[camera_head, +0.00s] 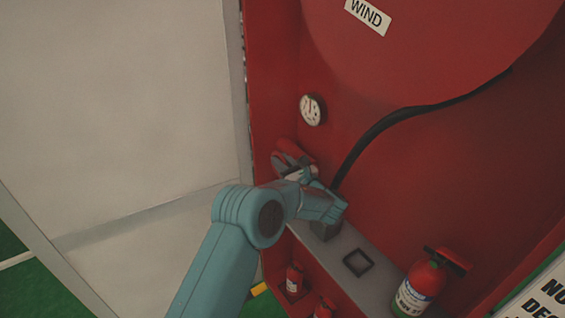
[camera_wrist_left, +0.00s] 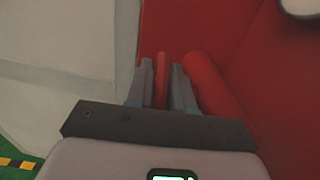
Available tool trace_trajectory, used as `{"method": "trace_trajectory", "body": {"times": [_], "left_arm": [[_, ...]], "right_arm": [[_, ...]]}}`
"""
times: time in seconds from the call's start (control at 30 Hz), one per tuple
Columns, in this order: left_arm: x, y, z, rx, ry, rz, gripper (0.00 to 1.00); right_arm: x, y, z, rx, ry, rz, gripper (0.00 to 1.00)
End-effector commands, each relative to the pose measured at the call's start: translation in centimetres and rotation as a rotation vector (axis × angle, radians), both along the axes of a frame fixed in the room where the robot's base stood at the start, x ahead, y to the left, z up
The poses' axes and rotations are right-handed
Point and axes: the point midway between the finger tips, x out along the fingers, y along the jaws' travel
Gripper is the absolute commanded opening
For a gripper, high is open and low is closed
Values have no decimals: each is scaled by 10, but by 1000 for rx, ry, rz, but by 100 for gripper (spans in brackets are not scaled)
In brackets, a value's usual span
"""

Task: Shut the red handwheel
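The red handwheel (camera_head: 290,152) is on the red cabinet's left side, below a round white gauge. My left arm reaches up to it and partly hides it. My left gripper (camera_head: 295,173) is at the wheel's lower edge. In the left wrist view the two grey fingers of this gripper (camera_wrist_left: 163,82) stand close together, one on each side of a thin red strip of the handwheel (camera_wrist_left: 162,72). The gripper looks shut on that strip. A thicker red bar (camera_wrist_left: 207,88) lies just right of the fingers. My right gripper is in neither view.
The gauge (camera_head: 312,110) hangs above the wheel. A black hose (camera_head: 375,132) runs down behind my wrist. A grey shelf (camera_head: 378,270) with a square hole lies below, with a red extinguisher (camera_head: 422,283) at right. A pale panel (camera_head: 115,110) stands at left.

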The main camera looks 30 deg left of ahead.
Motion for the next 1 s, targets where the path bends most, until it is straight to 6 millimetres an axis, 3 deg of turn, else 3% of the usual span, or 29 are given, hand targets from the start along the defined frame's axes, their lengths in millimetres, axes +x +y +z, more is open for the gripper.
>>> {"method": "trace_trajectory", "body": {"times": [0.27, 0.57, 0.77, 1.0], "left_arm": [[0, 1, 3, -35, 13, 3, 0], [2, 6, 10, -212, 84, 3, 0], [4, 11, 14, -386, 158, 3, 0], [6, 17, 17, -598, 245, 5, 0]], "right_arm": [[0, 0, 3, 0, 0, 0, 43], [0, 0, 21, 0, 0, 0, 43], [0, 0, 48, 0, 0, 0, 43], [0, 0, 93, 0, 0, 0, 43]]}}
